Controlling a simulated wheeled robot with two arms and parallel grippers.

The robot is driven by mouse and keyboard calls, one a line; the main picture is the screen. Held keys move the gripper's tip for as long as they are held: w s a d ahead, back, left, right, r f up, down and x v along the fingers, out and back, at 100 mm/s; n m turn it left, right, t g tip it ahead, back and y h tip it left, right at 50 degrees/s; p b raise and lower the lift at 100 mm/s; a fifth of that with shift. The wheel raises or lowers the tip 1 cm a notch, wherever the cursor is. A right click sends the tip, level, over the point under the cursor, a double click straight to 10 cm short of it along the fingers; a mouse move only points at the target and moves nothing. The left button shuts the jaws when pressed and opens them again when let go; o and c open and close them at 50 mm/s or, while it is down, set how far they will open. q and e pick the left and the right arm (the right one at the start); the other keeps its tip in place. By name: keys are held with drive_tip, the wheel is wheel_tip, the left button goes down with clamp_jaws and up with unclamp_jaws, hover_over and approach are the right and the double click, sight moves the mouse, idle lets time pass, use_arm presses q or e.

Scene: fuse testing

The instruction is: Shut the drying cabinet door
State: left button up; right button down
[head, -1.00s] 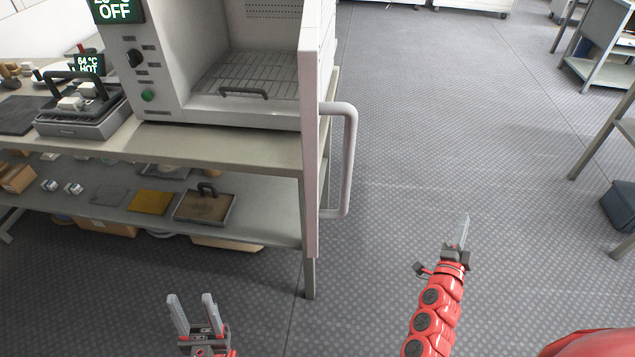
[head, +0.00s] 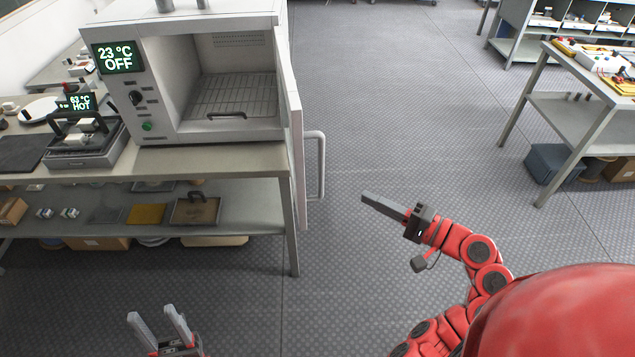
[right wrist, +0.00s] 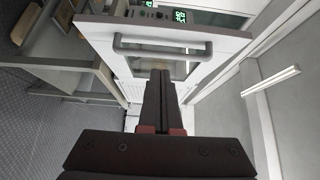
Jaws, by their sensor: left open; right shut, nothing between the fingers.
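The drying cabinet (head: 175,136) stands on the bench at the left, its display reading 23 °C OFF. Its door (head: 297,150) is swung wide open, seen nearly edge-on, with a handle (head: 321,165) on its right face. In the right wrist view the handle (right wrist: 160,50) lies beyond the shut fingers (right wrist: 160,75). My left gripper (head: 157,316) is open and empty, low in front of the bench.
A hot plate (head: 85,150) reading HOT stands on the bench left of the cabinet. A lower shelf (head: 245,215) holds trays and boxes. Another bench (head: 570,85) stands at the right, with a dark bin (head: 552,163) below. The floor between is clear.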

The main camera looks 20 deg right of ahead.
drive_tip(key=p, duration=0.3)
approach(320, 185)
drive_tip(key=w+a+r, duration=0.3)
drive_tip(key=w+r, duration=0.1)
drive_tip(key=a+p, duration=0.1)
drive_tip(key=a, duration=0.1)
drive_tip(key=w+a+p, duration=0.1)
drive_tip(key=shift+a+f, duration=0.1)
drive_tip(key=shift+a, duration=0.3)
drive_tip(key=shift+a+f, duration=0.1)
drive_tip(key=shift+a, duration=0.05)
drive_tip(key=shift+a, duration=0.1)
